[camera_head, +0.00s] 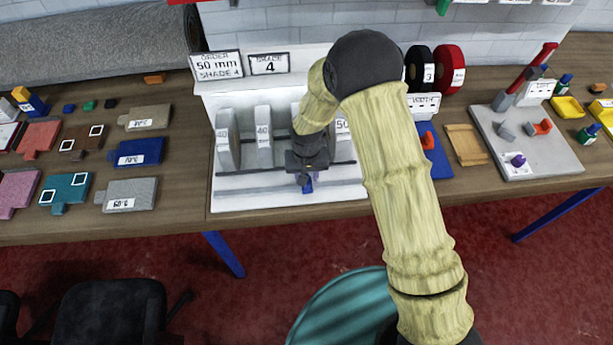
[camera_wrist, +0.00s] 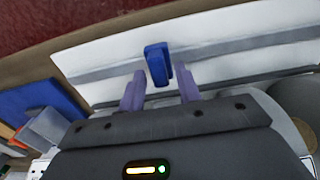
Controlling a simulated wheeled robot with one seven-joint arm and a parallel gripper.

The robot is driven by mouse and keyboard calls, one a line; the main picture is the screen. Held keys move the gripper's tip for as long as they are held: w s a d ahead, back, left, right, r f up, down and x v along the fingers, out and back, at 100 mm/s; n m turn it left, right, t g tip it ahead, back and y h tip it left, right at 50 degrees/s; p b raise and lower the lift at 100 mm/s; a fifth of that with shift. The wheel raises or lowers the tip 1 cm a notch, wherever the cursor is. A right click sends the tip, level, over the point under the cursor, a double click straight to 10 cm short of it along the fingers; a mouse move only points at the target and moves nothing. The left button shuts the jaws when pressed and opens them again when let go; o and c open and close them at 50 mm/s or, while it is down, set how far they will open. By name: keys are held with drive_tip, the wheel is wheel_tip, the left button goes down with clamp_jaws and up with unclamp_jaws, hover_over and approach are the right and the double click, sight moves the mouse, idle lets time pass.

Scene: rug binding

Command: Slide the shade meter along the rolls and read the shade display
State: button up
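The white rack (camera_head: 225,200) holds upright grey rolls, including a left roll (camera_head: 228,140) and a second roll (camera_head: 264,137); labels read about 40 and 50. A rail runs along its front. My gripper (camera_head: 306,180) is low over the rack front, hiding part of the rolls. In the wrist view, a small blue block (camera_wrist: 157,62), apparently the shade meter, stands at the rail between the purple fingers of my gripper (camera_wrist: 160,82). The fingers look apart, with a slight gap at the right; contact at the left is unclear.
An order card (camera_head: 217,66) reads "50 mm SHADE 4". Coloured sample pieces, such as a blue one (camera_head: 137,152), lie on the left bench. Black and red reels (camera_head: 452,70) and a grey tool board (camera_head: 545,165) stand to the right. My arm crosses the view.

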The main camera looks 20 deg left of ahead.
drive_tip(key=shift+s+f, duration=0.1)
wheel_tip(320, 180, up, 18)
drive_tip(key=b, duration=0.4)
drive_tip(key=shift+f, duration=0.25)
idle(0.5)
drive_tip(key=s+d+m+t, duration=0.1)
drive_tip(key=s+d, duration=0.3)
drive_tip(key=d, duration=1.1)
drive_tip(key=s+d+m+t, duration=0.1)
drive_tip(key=s+d+m, duration=0.2)
drive_tip(key=d, duration=1.2)
drive_tip(key=shift+s+d+r+m, duration=0.2)
drive_tip(key=shift+s+m, duration=0.1)
drive_tip(key=shift+s, duration=0.65)
drive_tip(key=shift+s+d, duration=0.1)
drive_tip(key=shift+s, duration=0.05)
drive_tip(key=shift+a, duration=0.2)
